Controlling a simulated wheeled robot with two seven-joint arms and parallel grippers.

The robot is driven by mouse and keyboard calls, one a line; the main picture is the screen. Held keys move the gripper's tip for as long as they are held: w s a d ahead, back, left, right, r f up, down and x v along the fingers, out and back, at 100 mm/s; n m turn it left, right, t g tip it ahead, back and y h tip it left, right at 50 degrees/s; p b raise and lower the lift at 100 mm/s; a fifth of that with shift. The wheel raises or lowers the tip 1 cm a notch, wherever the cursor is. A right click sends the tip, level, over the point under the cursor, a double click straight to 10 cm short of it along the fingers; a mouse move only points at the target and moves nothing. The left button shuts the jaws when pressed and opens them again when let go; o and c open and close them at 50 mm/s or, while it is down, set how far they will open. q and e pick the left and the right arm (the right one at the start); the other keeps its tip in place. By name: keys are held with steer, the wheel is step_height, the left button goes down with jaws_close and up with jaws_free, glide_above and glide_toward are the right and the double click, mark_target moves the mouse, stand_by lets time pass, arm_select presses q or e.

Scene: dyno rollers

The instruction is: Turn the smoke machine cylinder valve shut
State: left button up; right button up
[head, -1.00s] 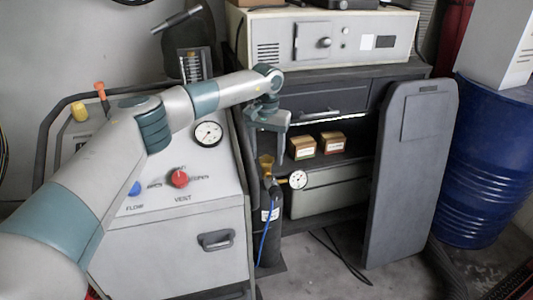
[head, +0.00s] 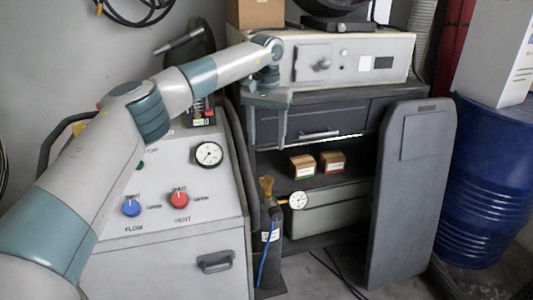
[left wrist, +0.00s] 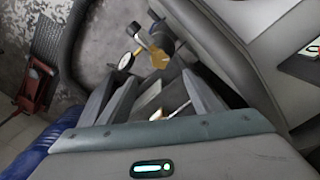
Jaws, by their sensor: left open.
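The smoke machine cylinder (head: 270,245) is dark and stands upright on the floor beside the grey console. Its brass valve (head: 266,187) sits on top, with a white-faced gauge (head: 298,200) at its right. My left gripper (head: 268,142) is open and empty above the valve, its fingers pointing down and a clear gap between them and the brass. In the left wrist view the valve (left wrist: 160,48) shows beyond my left gripper's fingers (left wrist: 152,92), with the gauge (left wrist: 126,61) beside it. The valve's turn position cannot be read. My right gripper is not in view.
The console (head: 180,240) with red and blue knobs stands close at the cylinder's left. A shelf cabinet with two small boxes (head: 302,166) is behind it. A grey panel (head: 410,195) leans at the right, before a blue drum (head: 490,180). A blue hose runs down the cylinder.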

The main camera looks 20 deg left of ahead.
arm_select(q)
step_height(320, 180, up, 4)
steer(key=shift+r, duration=0.25)
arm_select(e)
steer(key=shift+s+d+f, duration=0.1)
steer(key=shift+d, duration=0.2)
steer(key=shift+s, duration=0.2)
